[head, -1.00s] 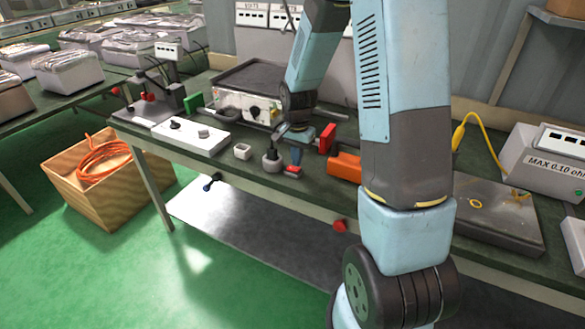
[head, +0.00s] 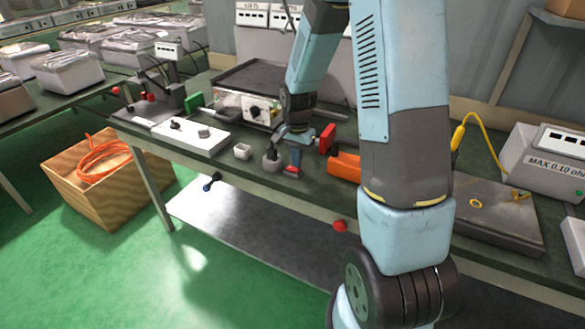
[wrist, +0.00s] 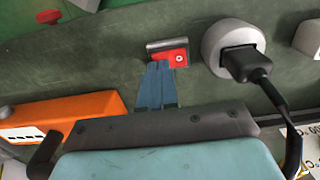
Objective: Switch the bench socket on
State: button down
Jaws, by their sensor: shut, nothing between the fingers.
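The red rocker switch (wrist: 176,56) sits in a small grey housing on the green bench top, beside the round grey socket (wrist: 212,42). A black plug (wrist: 246,63) with its cable is in the socket. The switch (head: 291,172) and socket (head: 270,164) also show near the bench's front edge in the head view. My gripper (wrist: 160,66) is shut and empty, its blue fingers together. The fingertips overlap the lower left part of the red rocker and hide some of it. I cannot tell whether they touch it. My gripper (head: 292,165) points down in the head view.
An orange box (wrist: 68,116) lies left of my fingers in the wrist view. In the head view, a red upright piece (head: 327,138), a small white block (head: 242,151) and a white panel (head: 205,136) stand close by. An appliance with a dial (head: 256,111) stands behind.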

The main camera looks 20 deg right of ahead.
jog(key=shift+f, duration=0.65)
dwell(0.4)
jog(key=shift+r, duration=3.55)
jog(key=s+r+n+t, duration=0.35)
jog(key=s+r, duration=0.65)
jog(key=r, duration=0.5)
jog(key=s+r+n+t, duration=0.2)
jog(key=s+r+n, duration=0.3)
jog(key=s, duration=1)
notch_tip(320, 180, up, 3)
jog(key=shift+r, duration=0.1)
